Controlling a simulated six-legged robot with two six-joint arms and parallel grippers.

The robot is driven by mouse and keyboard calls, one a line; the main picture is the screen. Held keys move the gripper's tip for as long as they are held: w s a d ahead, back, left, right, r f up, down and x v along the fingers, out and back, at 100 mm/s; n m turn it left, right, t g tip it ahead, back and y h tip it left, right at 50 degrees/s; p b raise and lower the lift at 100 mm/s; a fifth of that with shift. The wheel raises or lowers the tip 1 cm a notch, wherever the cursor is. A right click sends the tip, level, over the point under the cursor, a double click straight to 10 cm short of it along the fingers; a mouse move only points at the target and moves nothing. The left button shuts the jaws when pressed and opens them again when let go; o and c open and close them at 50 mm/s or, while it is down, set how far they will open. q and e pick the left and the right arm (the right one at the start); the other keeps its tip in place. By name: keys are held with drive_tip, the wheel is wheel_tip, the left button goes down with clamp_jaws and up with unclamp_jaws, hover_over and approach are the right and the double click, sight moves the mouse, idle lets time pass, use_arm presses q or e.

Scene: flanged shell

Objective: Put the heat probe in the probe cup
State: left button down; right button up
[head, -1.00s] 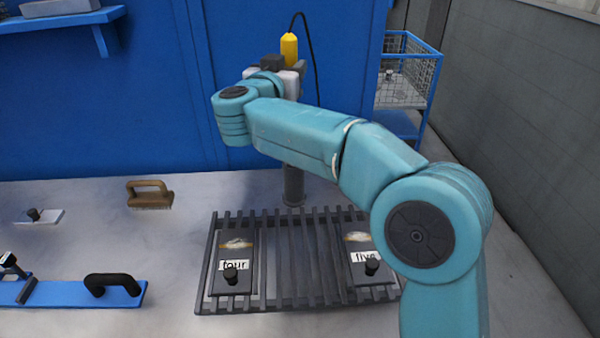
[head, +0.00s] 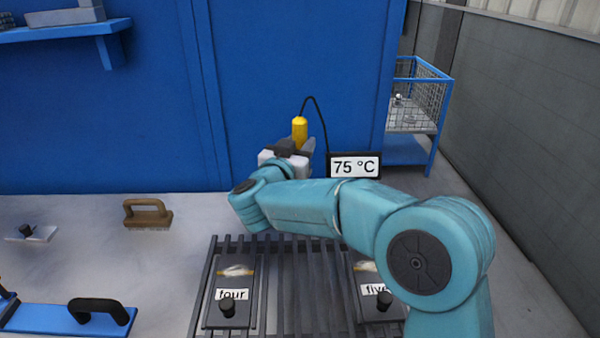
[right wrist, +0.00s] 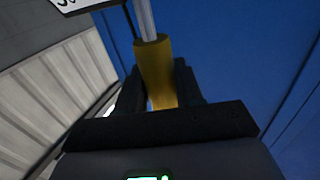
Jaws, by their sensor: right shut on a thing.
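The heat probe (head: 299,128) has a yellow handle with a black cable rising from its top. My right gripper (head: 298,148) is shut on the handle and holds it upright in front of the blue wall panel. In the right wrist view the yellow handle (right wrist: 157,75) sits between my dark fingers, and a metal rod (right wrist: 145,20) sticks out from it. The probe cup does not show now; my right arm covers the area below the gripper. My left gripper is not in view.
A display (head: 354,165) reading 75 °C stands right of the gripper. A slatted rack (head: 295,290) holds plates marked "four" (head: 231,296) and "five" (head: 374,300). A brush (head: 147,214) and a blue tool with a black handle (head: 60,319) lie left. A wire basket (head: 415,105) stands behind right.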

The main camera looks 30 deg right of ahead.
drive_tip(key=shift+s+d+f+b, duration=0.1)
drive_tip(key=shift+f+b, duration=0.45)
drive_tip(key=shift+f, duration=2.25)
drive_tip(key=shift+f, duration=0.25)
drive_tip(key=o, duration=1.1)
drive_tip(key=shift+c, duration=0.2)
drive_tip(key=shift+o, duration=0.2)
drive_tip(key=shift+r, duration=0.1)
drive_tip(key=shift+r, duration=0.1)
drive_tip(key=shift+s+a, duration=0.1)
drive_tip(key=shift+a, duration=0.25)
drive_tip(key=v, duration=1.1)
drive_tip(key=shift+s, duration=0.2)
